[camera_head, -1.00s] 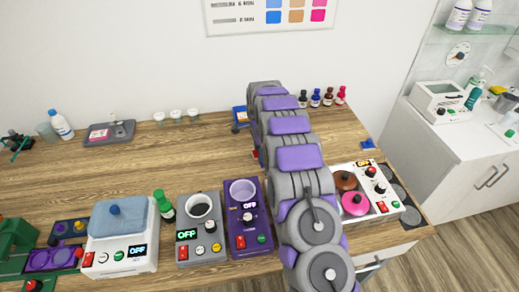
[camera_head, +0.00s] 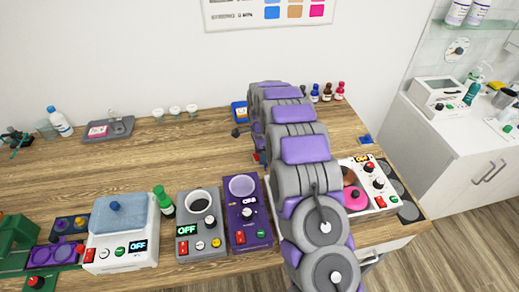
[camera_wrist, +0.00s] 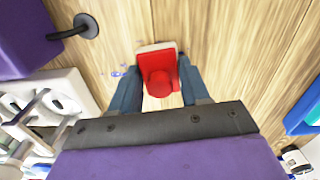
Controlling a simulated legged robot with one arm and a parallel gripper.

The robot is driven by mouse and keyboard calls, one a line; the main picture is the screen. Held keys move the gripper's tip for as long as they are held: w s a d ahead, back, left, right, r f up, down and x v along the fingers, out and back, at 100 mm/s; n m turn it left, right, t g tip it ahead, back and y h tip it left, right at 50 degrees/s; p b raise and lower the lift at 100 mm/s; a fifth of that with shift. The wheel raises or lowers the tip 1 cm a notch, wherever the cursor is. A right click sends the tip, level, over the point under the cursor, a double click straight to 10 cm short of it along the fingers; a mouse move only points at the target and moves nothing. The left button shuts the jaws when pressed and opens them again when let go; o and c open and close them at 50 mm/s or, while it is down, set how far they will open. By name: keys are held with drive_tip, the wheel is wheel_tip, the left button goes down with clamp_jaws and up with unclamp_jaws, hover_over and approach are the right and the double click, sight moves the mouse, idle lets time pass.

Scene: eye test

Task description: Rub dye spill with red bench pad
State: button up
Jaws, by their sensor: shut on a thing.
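The red bench pad (camera_wrist: 160,83) shows in the wrist view, a red block with a round red knob and a pale edge at its far side. My gripper (camera_wrist: 160,66) has its two blue-grey fingers shut on it, one on each side. The pad is at the wooden bench top; I cannot tell whether it presses on it. Small blue marks (camera_wrist: 119,71), which look like the dye spill, lie on the wood just left of the pad, beside the left finger. In the head view my arm hides the gripper and most of the area around it.
A purple device (camera_head: 243,212), a grey device (camera_head: 187,229) and a green-capped bottle (camera_head: 163,203) stand left of my arm. A white hotplate unit (camera_head: 373,177) stands right of it. A blue tray (camera_head: 239,112) is behind. The bench's middle left (camera_head: 110,168) is clear.

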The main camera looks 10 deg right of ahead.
sight(264, 172)
drive_tip(key=shift+s+f+p, duration=0.2)
drive_tip(key=shift+s+p, duration=0.2)
drive_tip(key=shift+s, duration=3.1)
drive_tip(key=shift+s+f+p, duration=0.25)
drive_tip(key=shift+s+p, duration=0.1)
drive_tip(key=shift+s, duration=0.15)
drive_tip(key=shift+w, duration=0.1)
drive_tip(key=shift+w+r+p, duration=0.25)
drive_tip(key=shift+w+p, duration=0.15)
drive_tip(key=shift+w, duration=0.3)
drive_tip(key=shift+w+r+p, duration=0.15)
drive_tip(key=shift+w+p, duration=0.3)
drive_tip(key=shift+w, duration=1.2)
drive_tip(key=shift+w+r+p, duration=0.15)
drive_tip(key=shift+w+p, duration=0.25)
drive_tip(key=shift+w, duration=1.2)
drive_tip(key=shift+w+f+p, duration=0.15)
drive_tip(key=shift+w+p, duration=0.15)
drive_tip(key=shift+w, duration=0.6)
drive_tip(key=shift+w+f+p, duration=0.1)
drive_tip(key=shift+w+p, duration=0.15)
drive_tip(key=shift+w, duration=0.6)
drive_tip(key=shift+d, duration=0.1)
drive_tip(key=shift+s, duration=0.15)
